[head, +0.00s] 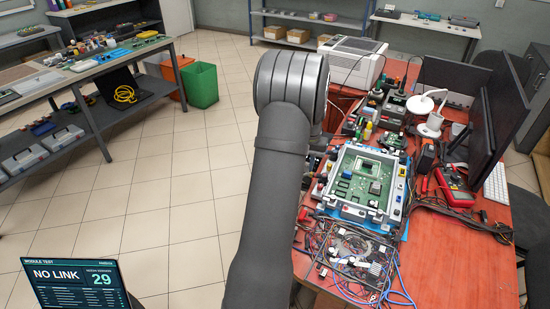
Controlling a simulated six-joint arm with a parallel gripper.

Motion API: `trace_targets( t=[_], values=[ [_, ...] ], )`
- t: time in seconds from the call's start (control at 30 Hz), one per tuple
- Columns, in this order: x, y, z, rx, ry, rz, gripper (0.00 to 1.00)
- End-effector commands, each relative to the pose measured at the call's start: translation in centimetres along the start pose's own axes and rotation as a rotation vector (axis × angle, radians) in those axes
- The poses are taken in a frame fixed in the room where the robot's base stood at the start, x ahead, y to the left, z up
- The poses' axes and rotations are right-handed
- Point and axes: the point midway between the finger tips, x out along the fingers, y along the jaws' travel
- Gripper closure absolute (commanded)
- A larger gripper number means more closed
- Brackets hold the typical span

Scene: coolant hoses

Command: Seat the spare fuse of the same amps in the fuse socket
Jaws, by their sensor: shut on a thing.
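My arm rises through the middle of the head view and covers the left edge of the red workbench (472,262). My gripper is not in view; it is hidden behind or beyond the arm. On the bench a green circuit board (352,190) sits in a light grey frame (357,211). I cannot make out any fuse, its amp marking or the fuse socket at this size.
Tangled wires (350,255) lie in front of the frame. A red multimeter (454,187), a white lamp (432,122) and dark monitors (497,100) stand to the right. A screen (75,284) at lower left reads "NO LINK" and 29.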

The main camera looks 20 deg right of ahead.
Motion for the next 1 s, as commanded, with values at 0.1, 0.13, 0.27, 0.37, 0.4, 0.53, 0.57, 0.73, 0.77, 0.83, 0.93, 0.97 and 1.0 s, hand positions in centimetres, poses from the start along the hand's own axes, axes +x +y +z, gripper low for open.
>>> trace_targets(
  t=[0.1,0.13,0.27,0.37,0.4,0.53,0.57,0.73,0.77,0.83,0.93,0.97,1.0],
  values=[
    [1.4,6.1,-0.7,0.051,-0.001,0.000,1.00],
    [1.6,7.5,-0.8,0.062,-0.001,0.000,1.00],
    [2.8,12.7,-0.7,0.100,0.000,0.000,1.00],
    [3.5,15.5,-0.5,0.120,-0.001,0.000,1.00],
    [3.6,16.4,-0.4,0.126,0.000,0.000,1.00],
    [4.0,18.1,-0.2,0.138,0.001,0.000,1.00],
    [4.1,18.3,-0.2,0.139,0.001,0.000,1.00],
    [4.6,18.5,-0.2,0.139,0.000,0.000,1.00],
    [4.7,18.5,-0.2,0.139,0.000,0.000,1.00],
    [5.1,18.5,-0.2,0.139,0.000,0.000,1.00],
    [5.8,18.5,-0.2,0.139,-0.001,0.000,1.00],
    [6.1,18.5,-0.2,0.139,-0.001,0.000,1.00],
    [6.4,18.5,-0.2,0.139,-0.001,0.000,1.00]
  ],
)
